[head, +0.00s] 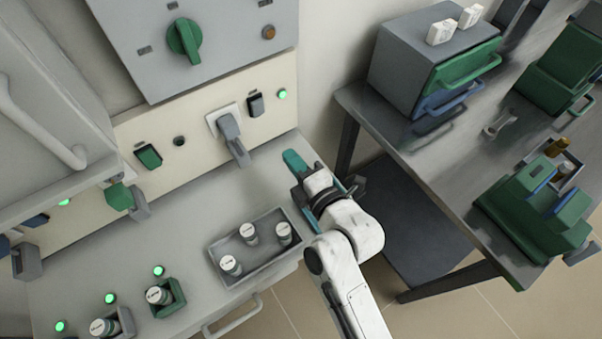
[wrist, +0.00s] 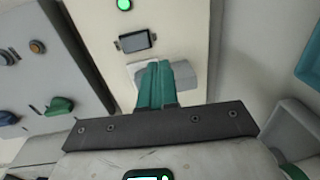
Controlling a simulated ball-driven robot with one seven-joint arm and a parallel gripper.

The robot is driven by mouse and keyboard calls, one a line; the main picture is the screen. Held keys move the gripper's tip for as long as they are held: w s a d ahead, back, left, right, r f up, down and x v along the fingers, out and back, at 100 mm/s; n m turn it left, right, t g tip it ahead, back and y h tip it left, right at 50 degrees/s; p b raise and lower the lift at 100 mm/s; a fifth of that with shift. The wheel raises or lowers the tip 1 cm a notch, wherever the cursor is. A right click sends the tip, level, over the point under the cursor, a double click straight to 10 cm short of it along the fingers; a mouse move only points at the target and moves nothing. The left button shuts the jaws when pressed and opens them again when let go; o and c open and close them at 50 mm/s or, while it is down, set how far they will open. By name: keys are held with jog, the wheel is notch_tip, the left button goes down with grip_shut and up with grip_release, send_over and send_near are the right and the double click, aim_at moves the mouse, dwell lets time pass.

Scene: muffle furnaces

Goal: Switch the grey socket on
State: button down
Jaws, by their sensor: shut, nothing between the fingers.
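The grey socket shows in the head view as a pale plate with a grey plug (head: 231,137) in it, on the cream panel. Its dark rocker switch (head: 256,104) is just right of it, and a green lamp (head: 282,95) beside the switch is lit. My gripper (head: 294,161) has teal fingers, shut and empty, in front of the panel, below and right of the switch. In the wrist view the fingers (wrist: 156,80) partly hide the grey plug (wrist: 184,76). The switch (wrist: 135,41) lies beyond their tips, with the lit lamp (wrist: 124,4) past it.
A green switch (head: 148,156) sits left along the panel beside an unlit dark lamp (head: 179,141). A grey tray (head: 215,254) with several small jars stands on the bench. A grey box with a green knob (head: 184,40) is above the panel. A metal table (head: 421,163) stands right.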

jog(key=shift+f+b+v, duration=0.15)
jog(key=shift+b+v, duration=0.05)
jog(key=shift+v, duration=0.5)
jog(key=shift+f+b+v, duration=0.15)
jog(key=shift+f+v, duration=0.05)
jog(key=shift+v, duration=0.45)
jog(key=shift+d, duration=0.1)
